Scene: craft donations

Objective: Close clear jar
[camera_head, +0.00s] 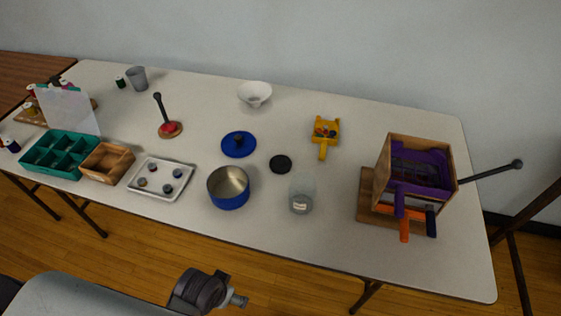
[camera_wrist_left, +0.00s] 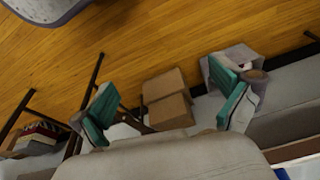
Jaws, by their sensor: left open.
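The clear jar (camera_head: 301,195) stands upright near the front edge of the table, right of the blue pot. Its top looks uncovered, and a small pale label shows low on its side. A round black lid (camera_head: 280,164) lies flat on the table just behind and left of the jar, apart from it. In the left wrist view my left gripper (camera_wrist_left: 166,108) is open, its teal-padded fingers wide apart with nothing between them. Neither the jar nor the lid shows in that view. My right gripper is not in view.
A blue pot (camera_head: 229,188) stands left of the jar, with a blue lid (camera_head: 239,144) behind it. Brown boxes (camera_wrist_left: 167,98) show beyond my left fingers. The table's front right is bare.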

